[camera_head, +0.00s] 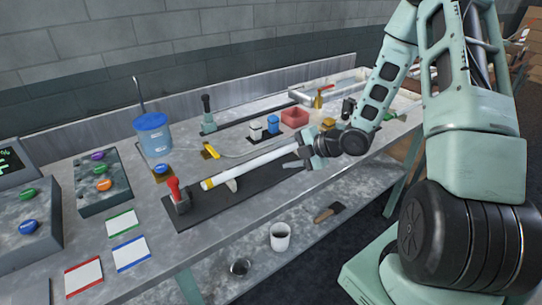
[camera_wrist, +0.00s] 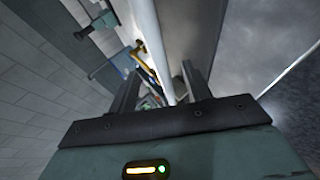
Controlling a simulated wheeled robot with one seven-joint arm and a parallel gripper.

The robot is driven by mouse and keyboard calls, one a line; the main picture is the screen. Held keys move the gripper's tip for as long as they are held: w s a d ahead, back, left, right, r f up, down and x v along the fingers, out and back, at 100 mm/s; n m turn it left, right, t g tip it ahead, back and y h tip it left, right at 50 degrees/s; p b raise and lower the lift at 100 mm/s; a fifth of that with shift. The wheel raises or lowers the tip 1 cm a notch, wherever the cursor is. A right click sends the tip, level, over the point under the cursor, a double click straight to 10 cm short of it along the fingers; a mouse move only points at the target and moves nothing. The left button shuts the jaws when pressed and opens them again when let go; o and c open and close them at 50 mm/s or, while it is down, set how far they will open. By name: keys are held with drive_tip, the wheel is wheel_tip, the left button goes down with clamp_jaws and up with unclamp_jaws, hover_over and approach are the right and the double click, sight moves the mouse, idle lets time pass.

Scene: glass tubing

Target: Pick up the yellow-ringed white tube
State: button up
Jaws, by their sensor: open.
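The white tube (camera_head: 255,165) has a yellow ring at its near left end and lies level above a black base plate. A small light support (camera_head: 231,185) stands under it near the ringed end. My gripper (camera_head: 306,150) is at the tube's far right end, which it partly hides. In the wrist view my gripper (camera_wrist: 158,82) is open, and the white tube (camera_wrist: 168,60) runs lengthwise through the view, between the two fingers. I cannot tell whether a finger touches it.
A red-handled clamp (camera_head: 177,194) stands by the ringed end. A blue container (camera_head: 153,134), a yellow-handled tool (camera_head: 210,151) and a red bin (camera_head: 295,117) are behind the tube. Knob panels (camera_head: 98,186) are at left. A white cup (camera_head: 280,237) is on the lower shelf.

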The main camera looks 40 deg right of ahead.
sight(270, 157)
drive_tip(key=p+x, duration=0.1)
drive_tip(key=x, duration=0.3)
drive_tip(key=shift+a+r+p, duration=0.1)
drive_tip(key=shift+a+p, duration=0.15)
drive_tip(key=shift+p, duration=0.05)
drive_tip(key=shift+w+a+f, duration=0.15)
drive_tip(key=shift+w+f, duration=0.15)
drive_tip(key=shift+w, duration=0.1)
clamp_jaws()
